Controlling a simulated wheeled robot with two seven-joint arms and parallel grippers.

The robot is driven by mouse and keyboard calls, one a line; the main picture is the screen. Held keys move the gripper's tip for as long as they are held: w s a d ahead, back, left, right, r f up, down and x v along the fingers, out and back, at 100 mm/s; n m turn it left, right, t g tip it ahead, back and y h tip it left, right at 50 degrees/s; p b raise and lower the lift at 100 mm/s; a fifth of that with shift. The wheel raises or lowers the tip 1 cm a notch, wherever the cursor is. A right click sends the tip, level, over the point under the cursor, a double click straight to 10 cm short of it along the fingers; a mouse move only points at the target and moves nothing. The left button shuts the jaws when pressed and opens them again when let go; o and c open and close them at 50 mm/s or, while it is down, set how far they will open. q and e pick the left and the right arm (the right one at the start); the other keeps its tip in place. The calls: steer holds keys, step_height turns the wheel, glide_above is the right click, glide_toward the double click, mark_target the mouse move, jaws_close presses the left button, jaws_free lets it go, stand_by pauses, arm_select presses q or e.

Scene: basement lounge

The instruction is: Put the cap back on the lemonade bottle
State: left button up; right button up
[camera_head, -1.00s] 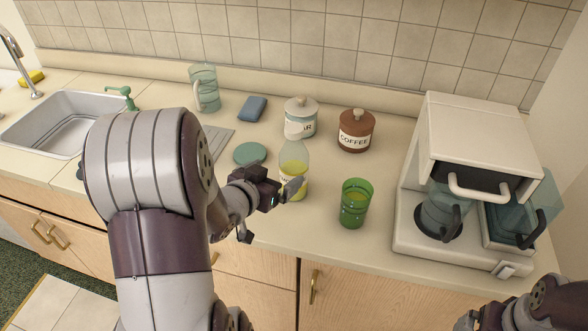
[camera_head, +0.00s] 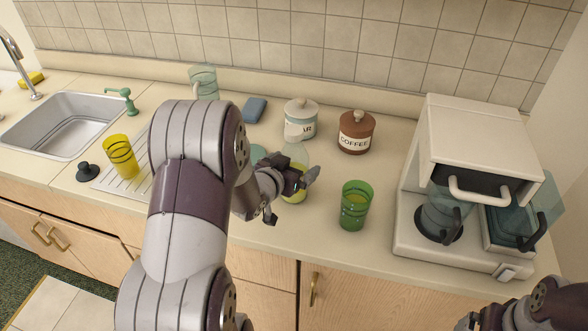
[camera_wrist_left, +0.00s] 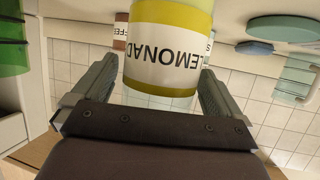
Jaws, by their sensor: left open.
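The lemonade bottle (camera_head: 294,152) stands upright on the counter, partly hidden by my left gripper. A white cap-like piece (camera_head: 293,132) shows at its top; I cannot tell whether it is seated on the neck. My left gripper (camera_head: 291,194) is open, with its fingers at the bottle's lower body. In the left wrist view, the upside-down lemonade label (camera_wrist_left: 163,55) shows between the two open fingers, with slight gaps beside it. My right gripper (camera_head: 482,318) is only partly in view at the bottom right, and its jaws cannot be made out.
A green glass (camera_head: 355,206) stands close right of the bottle. Behind are the sugar canister (camera_head: 301,115) and coffee canister (camera_head: 356,132). A coffee machine (camera_head: 470,150) fills the right.

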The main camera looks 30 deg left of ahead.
mark_target(289, 135)
stand_by(0.3)
arm_select(q)
steer(key=shift+w, duration=0.1)
steer(key=c, duration=1.4)
steer(key=shift+o, duration=0.2)
step_height(289, 135, up, 10)
steer(key=shift+r+p, duration=0.1)
steer(key=shift+p, duration=0.55)
steer(key=o, duration=0.5)
steer(key=c, duration=0.6)
steer(key=shift+o, duration=0.2)
